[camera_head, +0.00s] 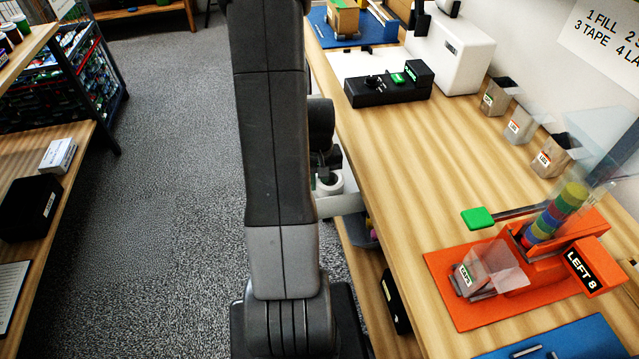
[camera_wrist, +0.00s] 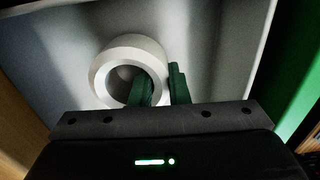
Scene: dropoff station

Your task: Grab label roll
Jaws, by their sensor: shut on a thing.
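The label roll (camera_wrist: 104,66) is a white ring seen end-on in the wrist view. My gripper (camera_wrist: 163,86) has one dark green finger inside the roll's hole and the other just outside its right wall, so it is shut on that wall. A pale grey surface lies behind the roll; I cannot tell whether the roll touches it. In the head view the roll (camera_head: 336,184) shows as a small white shape beside the table's left edge, partly hidden by my arm and gripper.
The wooden table (camera_head: 430,150) holds a black device (camera_head: 388,92), a white machine (camera_head: 450,50), small bins (camera_head: 520,126) and an orange dispenser (camera_head: 515,285). A shelf with a black box (camera_head: 28,208) stands at left. Grey carpet (camera_head: 180,130) is clear between.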

